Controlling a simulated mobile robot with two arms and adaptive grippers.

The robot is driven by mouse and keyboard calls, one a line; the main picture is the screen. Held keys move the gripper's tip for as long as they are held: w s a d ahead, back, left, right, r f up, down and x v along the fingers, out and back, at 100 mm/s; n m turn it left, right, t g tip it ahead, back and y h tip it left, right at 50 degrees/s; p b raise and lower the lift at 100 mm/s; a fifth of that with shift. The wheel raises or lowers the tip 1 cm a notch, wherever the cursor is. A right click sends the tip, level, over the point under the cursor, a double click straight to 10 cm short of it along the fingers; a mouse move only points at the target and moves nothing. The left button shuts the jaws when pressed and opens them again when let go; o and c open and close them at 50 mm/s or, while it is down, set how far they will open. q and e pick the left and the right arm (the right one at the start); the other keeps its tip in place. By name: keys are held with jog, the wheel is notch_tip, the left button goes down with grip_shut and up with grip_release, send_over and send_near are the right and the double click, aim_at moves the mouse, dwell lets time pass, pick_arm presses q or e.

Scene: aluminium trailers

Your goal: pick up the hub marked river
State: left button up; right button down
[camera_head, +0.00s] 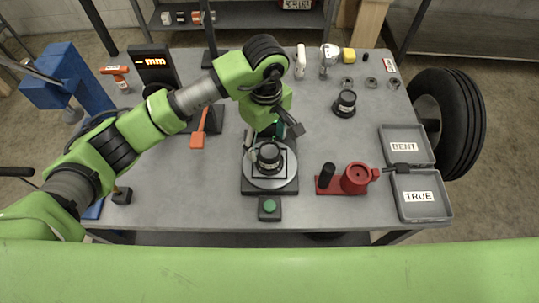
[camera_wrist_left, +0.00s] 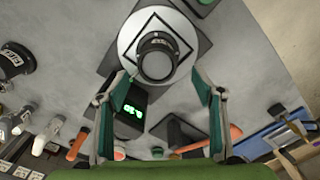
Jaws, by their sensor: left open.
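A black hub (camera_head: 269,157) with a small pale label sits on a round silver plate (camera_head: 284,181) near the table's middle. It also shows in the left wrist view (camera_wrist_left: 157,58). A second black labelled hub (camera_head: 344,104) stands further back to the right. Both labels are too small to read, so I cannot tell which is marked river. My left gripper (camera_head: 273,136) is open above the hub on the plate. In the left wrist view its two fingers (camera_wrist_left: 160,80) are spread and empty, with the hub ahead between their tips. My right gripper is not in view.
A red fixture (camera_head: 356,180) stands right of the plate, beside trays labelled BENT (camera_head: 424,156) and TRUE (camera_head: 443,206). A green button box (camera_head: 269,208) is in front.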

aim_at(270, 151)
pick_arm(q)
jog(key=f+p, duration=0.2)
jog(key=f, duration=0.1)
jog(key=shift+s+d+f, duration=0.15)
jog(key=shift+d, duration=0.25)
jog(key=shift+f, duration=0.55)
grip_shut()
jog(key=shift+r, duration=0.1)
jog(key=shift+r, duration=0.1)
